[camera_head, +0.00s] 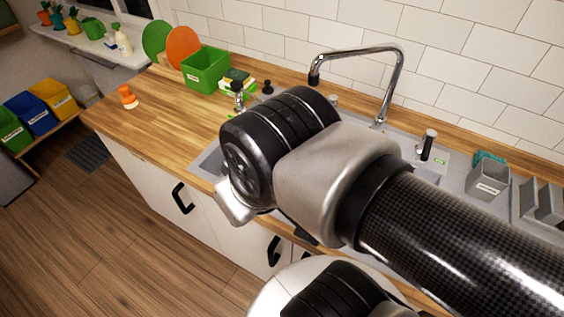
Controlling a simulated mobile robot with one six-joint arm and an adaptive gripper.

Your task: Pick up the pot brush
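A small orange object with a pale, whitish base (128,97) stands upright on the wooden counter at the left, near its front edge. It looks like the pot brush, though it is small in the picture. Nothing touches it. My arm reaches in from the lower right across the sink, and its wrist end is to the right of the orange object and nearer the camera. My gripper's fingers do not show; the arm's own links block the view there.
A green bin (206,71) and two round boards, green (154,40) and orange (184,48), stand at the back of the counter. The tall faucet (390,85) rises behind my arm. A grey caddy (488,180) sits right. The counter around the orange object is clear.

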